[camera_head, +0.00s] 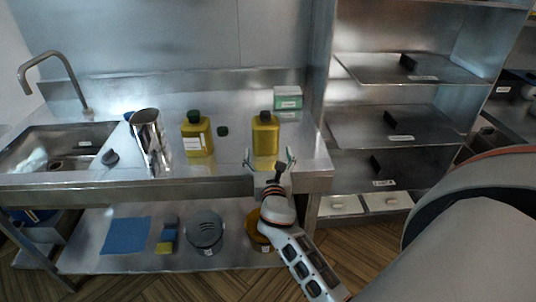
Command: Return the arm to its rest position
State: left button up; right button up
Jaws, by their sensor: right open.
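My right gripper (270,164) is open, in front of the steel counter (160,187) near its right end. Nothing shows between its fingers. Its arm comes up from the bottom of the head view, and a large grey link of mine fills the lower right. A yellow bottle with a dark cap (265,133) stands upright on the counter just behind the gripper; whether they touch I cannot tell. My left gripper is not in view.
A sink (58,140) is at left. A shelf rack (385,127) stands at right. The lower shelf holds a blue cloth (126,235).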

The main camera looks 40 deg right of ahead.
dwell(0.6)
jog(key=shift+s+d+f+m, duration=0.15)
jog(key=shift+s+f+m, duration=0.05)
jog(key=shift+s+m, duration=0.1)
jog(key=s+a+f+m+g+y, duration=0.2)
jog(key=s+f+m+g, duration=0.25)
jog(key=s+m, duration=0.75)
jog(key=s+a+f+m+g+y, duration=0.2)
jog(key=s+f+m+g, duration=0.3)
jog(key=s+m, duration=0.7)
jog(key=s+a+f+m+t+y, duration=0.1)
jog(key=a+f+t+y, duration=0.3)
jog(key=a+f, duration=1)
notch_tip(320, 180, down, 4)
jog(key=s+y, duration=0.1)
jog(key=y, duration=0.2)
jog(key=shift+s+a, duration=0.15)
jog(key=shift+a, duration=0.2)
